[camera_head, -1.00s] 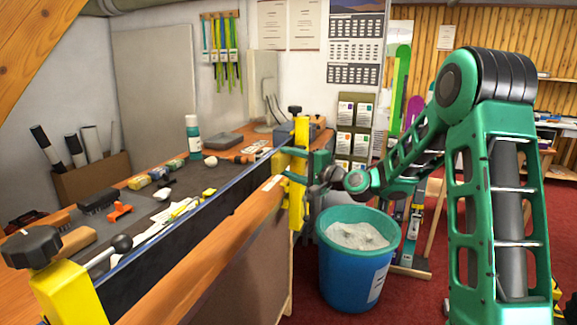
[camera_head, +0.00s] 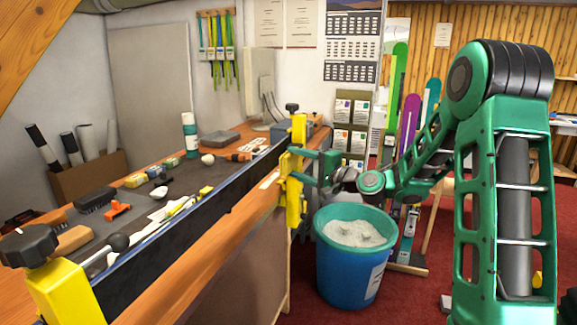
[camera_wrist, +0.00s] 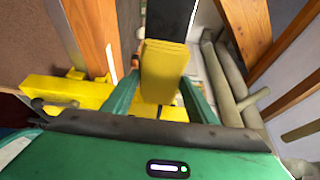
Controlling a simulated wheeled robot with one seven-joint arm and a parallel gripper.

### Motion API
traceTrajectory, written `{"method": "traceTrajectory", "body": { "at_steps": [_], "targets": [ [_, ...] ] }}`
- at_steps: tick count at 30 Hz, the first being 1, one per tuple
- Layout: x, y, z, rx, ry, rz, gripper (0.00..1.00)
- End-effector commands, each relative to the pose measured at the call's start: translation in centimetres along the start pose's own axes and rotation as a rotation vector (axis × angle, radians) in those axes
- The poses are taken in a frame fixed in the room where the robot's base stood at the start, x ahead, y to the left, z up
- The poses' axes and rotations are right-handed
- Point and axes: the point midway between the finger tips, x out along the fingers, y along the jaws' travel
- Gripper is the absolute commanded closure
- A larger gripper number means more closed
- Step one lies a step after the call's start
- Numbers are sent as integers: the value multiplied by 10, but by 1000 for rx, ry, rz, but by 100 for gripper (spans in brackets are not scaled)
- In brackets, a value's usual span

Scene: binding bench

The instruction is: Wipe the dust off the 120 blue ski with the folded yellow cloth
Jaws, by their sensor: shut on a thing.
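The dark blue ski (camera_head: 190,218) is held lengthwise along the bench's front edge, between a near yellow clamp (camera_head: 66,290) and a far yellow clamp (camera_head: 298,130). No number on it is readable, and I cannot make out dust on it. My gripper (camera_head: 287,165) is at the far end of the ski, beside the far clamp. In the wrist view my gripper (camera_wrist: 160,92) is shut on the folded yellow cloth (camera_wrist: 164,62), whose stacked layers show between the green fingers. A dark strip, likely the ski, shows just beyond the cloth (camera_wrist: 170,18). Whether they touch is unclear.
A blue bucket (camera_head: 345,272) of grey material stands on the floor beneath my forearm. The bench carries a green bottle (camera_head: 190,135), brushes (camera_head: 95,198) and small tools behind the ski. Other skis (camera_head: 408,125) stand at the back right.

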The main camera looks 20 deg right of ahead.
Motion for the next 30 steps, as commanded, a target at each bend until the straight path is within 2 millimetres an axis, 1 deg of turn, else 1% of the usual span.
{"method": "traceTrajectory", "body": {
  "at_steps": [3,6,20,30],
  "targets": [
    [-10,0,-5,0,3,0,66],
    [-14,0,-6,0,1,0,66],
    [-18,0,-9,0,2,0,66],
    [-41,0,-18,0,3,-1,66]
  ]
}}
